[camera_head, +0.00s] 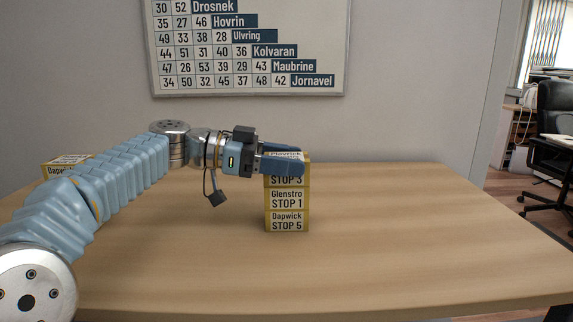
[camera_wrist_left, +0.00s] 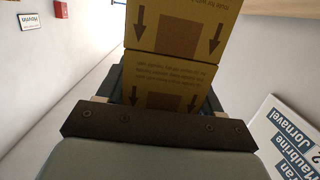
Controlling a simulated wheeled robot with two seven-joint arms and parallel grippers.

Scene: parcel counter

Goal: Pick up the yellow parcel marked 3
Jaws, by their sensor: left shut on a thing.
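The yellow parcel marked STOP 3 (camera_head: 286,181) is the top one of a stack on the wooden counter. Its upper part is hidden behind my left gripper (camera_head: 297,160), which is shut on it from the left. In the left wrist view the held parcel (camera_wrist_left: 165,73) shows brown printing and arrows between the fingers, seen close up. The parcel below it (camera_wrist_left: 178,14) also shows there, touching or nearly touching it. My right gripper is not in view.
Under the held parcel are yellow parcels marked Glenstro STOP 1 (camera_head: 287,200) and Dapwick STOP 5 (camera_head: 287,221). Another Dapwick parcel (camera_head: 70,160) is at the far left, partly behind my arm. The counter (camera_head: 420,230) is clear on the right. A number board (camera_head: 247,45) hangs behind.

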